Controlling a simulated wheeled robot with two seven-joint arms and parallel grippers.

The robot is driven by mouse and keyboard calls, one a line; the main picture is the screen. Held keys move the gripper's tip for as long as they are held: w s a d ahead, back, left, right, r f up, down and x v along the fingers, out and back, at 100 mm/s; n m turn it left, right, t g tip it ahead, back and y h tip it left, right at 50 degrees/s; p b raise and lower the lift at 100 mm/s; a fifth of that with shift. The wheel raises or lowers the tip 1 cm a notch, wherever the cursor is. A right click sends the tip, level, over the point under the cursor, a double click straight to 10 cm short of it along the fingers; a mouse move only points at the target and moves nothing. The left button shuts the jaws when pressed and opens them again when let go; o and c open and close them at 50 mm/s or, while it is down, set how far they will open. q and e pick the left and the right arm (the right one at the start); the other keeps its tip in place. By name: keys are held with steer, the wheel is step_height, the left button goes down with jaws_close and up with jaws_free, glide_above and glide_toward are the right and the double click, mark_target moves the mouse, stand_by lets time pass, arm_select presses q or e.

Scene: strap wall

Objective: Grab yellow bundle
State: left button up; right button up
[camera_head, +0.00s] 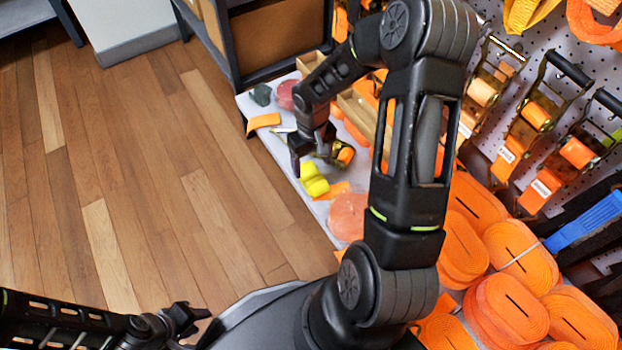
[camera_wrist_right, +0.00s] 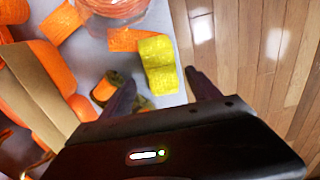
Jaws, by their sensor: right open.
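The yellow bundle (camera_head: 314,180) is a small rolled strap near the left edge of the grey shelf, beside an orange strap end. In the right wrist view the yellow bundle (camera_wrist_right: 158,64) lies just beyond the fingertips, roughly in line with the gap between them. My right gripper (camera_head: 308,160) is over the shelf edge, close to the bundle; in the wrist view its two fingers (camera_wrist_right: 160,88) are apart and nothing is held. My left gripper (camera_head: 190,318) is low at the bottom left, over the floor, far from the bundle; its jaw state is unclear.
A ratchet buckle (camera_head: 343,154) with orange strap sits beside the bundle. Several orange strap rolls (camera_head: 516,254) crowd the shelf at right. A pegboard (camera_head: 525,60) holds ratchet straps. Open wooden floor (camera_head: 150,170) lies left of the shelf (camera_wrist_right: 125,72).

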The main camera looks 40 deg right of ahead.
mark_target(311, 174)
steer(key=shift+f, duration=0.45)
steer(key=shift+a+f+b, duration=0.1)
steer(key=shift+f+b, duration=1.25)
steer(key=shift+f, duration=1.3)
steer(key=shift+c, duration=0.4)
steer(key=c, duration=1.4)
